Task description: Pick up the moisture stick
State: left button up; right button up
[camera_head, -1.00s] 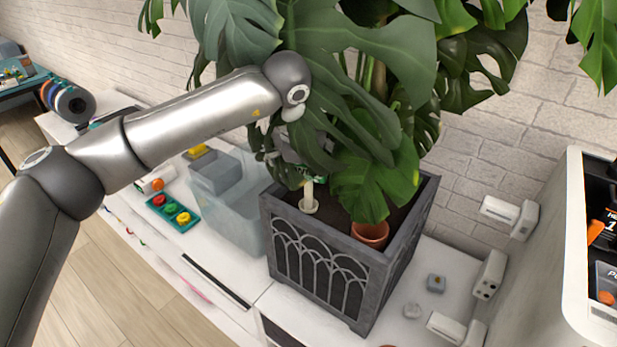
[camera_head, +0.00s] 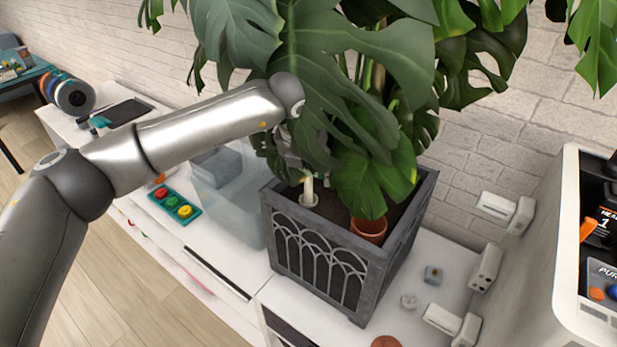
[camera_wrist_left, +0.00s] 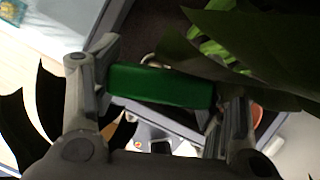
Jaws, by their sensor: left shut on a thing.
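The moisture stick stands in the planter (camera_head: 378,285). Its pale stem and round collar (camera_head: 309,197) show at the planter's left inner side in the head view. In the left wrist view its green head (camera_wrist_left: 160,87) lies between the two fingers of my left gripper (camera_wrist_left: 168,92), which is shut on it. In the head view my left gripper (camera_head: 297,152) is mostly hidden behind monstera leaves, just above the pale stem. My right gripper is not in view.
Large monstera leaves (camera_head: 375,50) hang around the gripper and arm. A terracotta pot (camera_head: 369,230) sits in the planter. A translucent bin (camera_head: 232,223) and a button panel (camera_head: 174,205) are to the left. White boxes (camera_head: 487,268) and a white cabinet (camera_head: 545,260) stand right.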

pick_arm(q)
notch_tip(320, 180, up, 10)
jog(key=b, duration=0.3)
jog(key=shift+b, duration=0.35)
notch_tip(320, 180, up, 8)
jog(key=p, duration=0.5)
jog(key=shift+r, duration=0.25)
jog(key=shift+f, duration=0.1)
